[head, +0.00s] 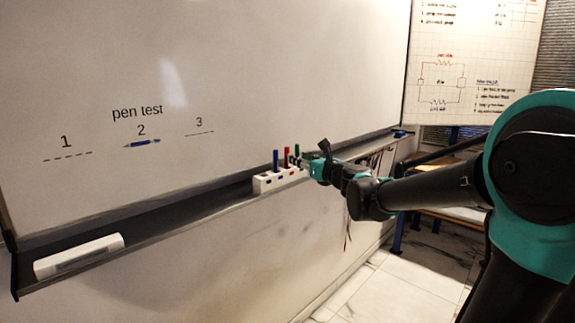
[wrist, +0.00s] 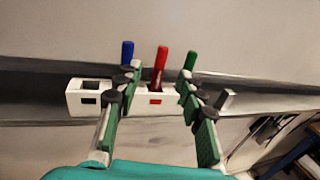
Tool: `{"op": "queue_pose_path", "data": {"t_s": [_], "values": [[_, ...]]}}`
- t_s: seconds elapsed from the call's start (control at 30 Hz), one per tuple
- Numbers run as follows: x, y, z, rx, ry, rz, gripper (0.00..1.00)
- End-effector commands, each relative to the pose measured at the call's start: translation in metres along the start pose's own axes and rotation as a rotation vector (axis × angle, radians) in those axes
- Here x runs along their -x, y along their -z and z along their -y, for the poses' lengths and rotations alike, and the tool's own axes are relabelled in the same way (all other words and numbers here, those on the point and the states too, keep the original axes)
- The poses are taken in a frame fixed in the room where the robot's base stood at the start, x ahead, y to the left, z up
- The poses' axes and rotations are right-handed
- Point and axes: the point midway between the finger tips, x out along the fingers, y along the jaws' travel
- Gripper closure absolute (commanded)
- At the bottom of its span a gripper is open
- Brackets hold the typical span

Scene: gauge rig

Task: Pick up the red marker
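The red marker (wrist: 161,62) stands upright in a white holder (wrist: 75,99), with its cap up; the head view also shows the red marker (head: 287,156) and the holder (head: 263,185). A blue marker (wrist: 127,53) stands to its left and a green marker (wrist: 192,60) to its right. My gripper (wrist: 161,76) is open, its fingers spread on either side of the red marker in the wrist view, with gaps on both sides. In the head view my gripper (head: 303,162) is at the holder's right side. The red marker's lower end is hidden in the holder.
The holder sits on the whiteboard's dark tray (head: 195,205). A white eraser-like block (head: 80,256) lies at the tray's left end. The whiteboard (head: 210,75) rises close behind. A small grey block-like piece (wrist: 226,98) shows right of the right finger.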

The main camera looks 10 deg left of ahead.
Motion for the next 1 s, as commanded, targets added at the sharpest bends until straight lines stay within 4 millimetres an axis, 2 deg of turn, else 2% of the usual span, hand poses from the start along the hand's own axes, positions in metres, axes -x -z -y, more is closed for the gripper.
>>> {"op": "queue_pose_path", "data": {"t_s": [0.13,0.47,0.73,1.0], "values": [[-0.024,0.0,0.0,0.001,-0.001,0.0,0.61],[-0.046,0.0,0.0,0.001,-0.001,0.0,0.61],[-0.082,0.0,0.003,0.001,-0.001,0.0,0.61],[-0.093,0.0,0.003,0.001,0.0,0.0,0.61]]}}
